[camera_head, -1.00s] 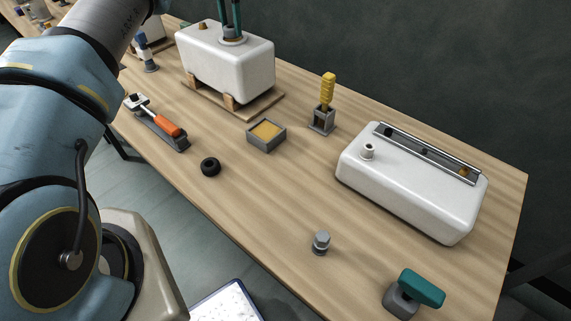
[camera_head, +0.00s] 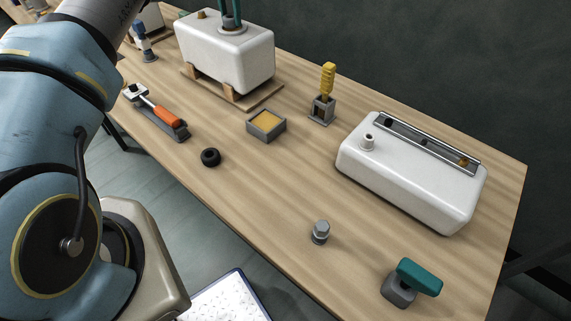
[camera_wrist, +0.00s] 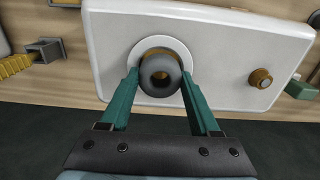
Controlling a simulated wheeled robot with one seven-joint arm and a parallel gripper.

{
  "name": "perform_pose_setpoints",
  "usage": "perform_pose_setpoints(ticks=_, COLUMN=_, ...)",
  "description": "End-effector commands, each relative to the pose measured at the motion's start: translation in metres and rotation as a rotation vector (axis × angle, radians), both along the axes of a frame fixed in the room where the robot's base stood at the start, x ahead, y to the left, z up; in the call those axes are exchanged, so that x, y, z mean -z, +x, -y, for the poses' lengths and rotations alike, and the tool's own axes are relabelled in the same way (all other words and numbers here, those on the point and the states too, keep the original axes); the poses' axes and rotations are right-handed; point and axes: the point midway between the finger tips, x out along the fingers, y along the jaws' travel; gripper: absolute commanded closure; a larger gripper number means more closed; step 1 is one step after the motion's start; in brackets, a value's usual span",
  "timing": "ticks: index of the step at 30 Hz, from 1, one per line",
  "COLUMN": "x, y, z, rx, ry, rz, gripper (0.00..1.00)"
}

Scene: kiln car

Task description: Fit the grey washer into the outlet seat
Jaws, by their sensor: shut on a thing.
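My gripper (camera_wrist: 160,92) has green fingers and is shut on the grey washer (camera_wrist: 161,76), a dark grey ring with a hole through it. The washer is over the outlet seat (camera_wrist: 176,44), a pale round collar with a brass-coloured inside, on top of a white tank (camera_wrist: 115,45). In the wrist view the washer covers the near part of the opening and looks slightly off its centre. Whether it touches the seat cannot be told. In the head view my gripper (camera_head: 231,12) is above the same tank (camera_head: 225,55), at the top edge.
A brown plug (camera_wrist: 260,78) stands on the tank top beside the seat. The tank rests on a wooden cradle (camera_head: 240,99). A tray (camera_head: 266,126), a black ring (camera_head: 210,157), an orange-handled tool (camera_head: 165,117), a yellow-handled tool (camera_head: 327,80) and a second white tank (camera_head: 410,180) stand on the bench.

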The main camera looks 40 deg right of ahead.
Motion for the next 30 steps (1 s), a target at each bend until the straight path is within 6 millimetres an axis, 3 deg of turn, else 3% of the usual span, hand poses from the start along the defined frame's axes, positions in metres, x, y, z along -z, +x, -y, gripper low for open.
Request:
perform_pose_setpoints(ticks=22, x=0.0103, y=0.0000, z=0.0000, rx=0.000, ry=0.000, rz=0.000, gripper=1.00)
perform_pose_setpoints(ticks=23, x=0.0103, y=0.0000, z=0.0000, rx=0.000, ry=0.000, rz=0.000, gripper=0.34)
perform_pose_setpoints(ticks=30, x=0.0103, y=-0.0001, z=0.0000, rx=0.000, ry=0.000, rz=0.000, gripper=0.07)
